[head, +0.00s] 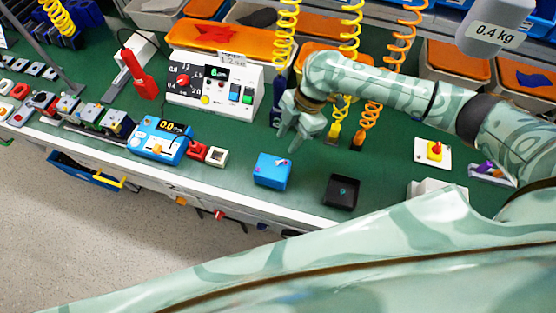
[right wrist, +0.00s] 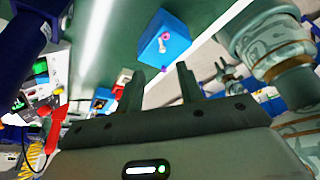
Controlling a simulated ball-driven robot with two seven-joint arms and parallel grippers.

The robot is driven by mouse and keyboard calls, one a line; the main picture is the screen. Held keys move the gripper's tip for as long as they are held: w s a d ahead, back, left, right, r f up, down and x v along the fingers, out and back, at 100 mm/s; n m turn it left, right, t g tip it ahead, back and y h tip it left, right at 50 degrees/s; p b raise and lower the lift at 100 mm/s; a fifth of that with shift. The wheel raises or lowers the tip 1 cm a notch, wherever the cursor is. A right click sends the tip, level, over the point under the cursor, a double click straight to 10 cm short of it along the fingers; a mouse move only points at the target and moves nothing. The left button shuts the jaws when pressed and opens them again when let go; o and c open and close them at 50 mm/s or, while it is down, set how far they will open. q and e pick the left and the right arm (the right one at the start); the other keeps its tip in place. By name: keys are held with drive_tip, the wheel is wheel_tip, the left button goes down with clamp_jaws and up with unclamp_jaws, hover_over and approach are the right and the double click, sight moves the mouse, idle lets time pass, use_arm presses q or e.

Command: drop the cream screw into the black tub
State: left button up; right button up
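A blue box (head: 272,172) stands on the green bench, with small pinkish and pale pieces on its top. In the right wrist view the blue box (right wrist: 176,33) carries a small cream piece (right wrist: 162,46), which looks like the cream screw, and magenta bits. The black tub (head: 341,193) sits to the right of the box, with a small teal thing inside. My right gripper (head: 297,143) is above the bench, up and right of the box in the head view. Its fingers (right wrist: 160,80) are apart with nothing between them. My left gripper does not show.
A blue meter (head: 158,140) and a white control panel (head: 213,85) stand to the left. Coiled cables with tools hang behind the gripper. A white plate with a red-yellow switch (head: 433,152) lies right. Bare green bench surrounds the tub; the front edge is close.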

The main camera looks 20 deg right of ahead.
sight(277, 162)
drive_tip(key=x, duration=0.2)
drive_tip(key=b+x, duration=0.1)
drive_tip(key=x, duration=0.4)
drive_tip(key=shift+s+a+f+b, duration=0.15)
drive_tip(key=shift+s+f+b, duration=0.15)
drive_tip(key=shift+b, duration=0.1)
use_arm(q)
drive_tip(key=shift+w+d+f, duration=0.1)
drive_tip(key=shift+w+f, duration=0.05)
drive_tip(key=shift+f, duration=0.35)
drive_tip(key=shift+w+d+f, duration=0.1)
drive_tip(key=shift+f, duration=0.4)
use_arm(e)
drive_tip(key=shift+r, duration=0.15)
clamp_jaws()
